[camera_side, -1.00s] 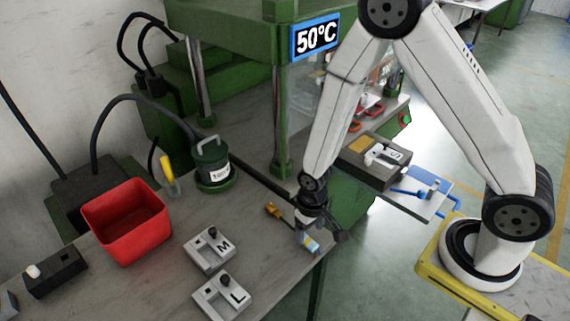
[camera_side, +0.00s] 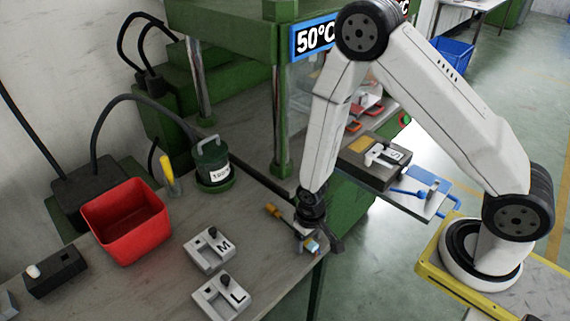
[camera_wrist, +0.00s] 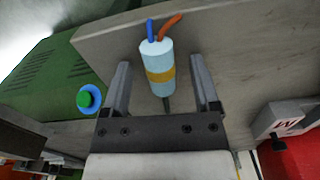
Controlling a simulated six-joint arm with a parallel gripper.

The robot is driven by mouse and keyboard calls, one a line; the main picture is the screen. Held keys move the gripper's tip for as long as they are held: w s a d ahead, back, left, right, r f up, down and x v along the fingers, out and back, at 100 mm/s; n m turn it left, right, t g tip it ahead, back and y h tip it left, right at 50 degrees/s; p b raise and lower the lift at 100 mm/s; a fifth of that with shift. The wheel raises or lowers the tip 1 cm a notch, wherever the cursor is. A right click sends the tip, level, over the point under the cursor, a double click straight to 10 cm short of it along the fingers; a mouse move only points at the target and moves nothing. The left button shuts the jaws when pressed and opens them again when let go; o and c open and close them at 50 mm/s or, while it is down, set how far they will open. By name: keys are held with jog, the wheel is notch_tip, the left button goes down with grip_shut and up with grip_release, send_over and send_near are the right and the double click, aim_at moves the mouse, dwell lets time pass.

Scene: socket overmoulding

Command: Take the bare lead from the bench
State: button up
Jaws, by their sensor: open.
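The bare lead (camera_wrist: 158,68) is a light blue cylinder with a yellow band, with a blue and an orange wire at one end and a dark cable at the other. It lies on the bench (camera_side: 185,285) near its edge. In the side view the lead (camera_side: 311,246) is partly hidden by my gripper. My gripper (camera_side: 319,238) points down over it at the bench edge. In the wrist view my gripper (camera_wrist: 161,75) is open, one finger on each side of the lead with gaps between. I cannot tell the exact height of the fingertips.
Grey blocks marked M (camera_side: 208,250) and L (camera_side: 222,297) stand left of my gripper. An orange-handled piece (camera_side: 272,210) lies close by. A red bin (camera_side: 125,222) and a green weight-like pot (camera_side: 213,165) stand farther left. The green press (camera_side: 283,120) rises behind.

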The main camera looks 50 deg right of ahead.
grip_shut()
jog(key=shift+r, duration=0.2)
notch_tip(320, 180, up, 10)
jog(key=shift+f, duration=0.2)
dwell(0.8)
dwell(0.6)
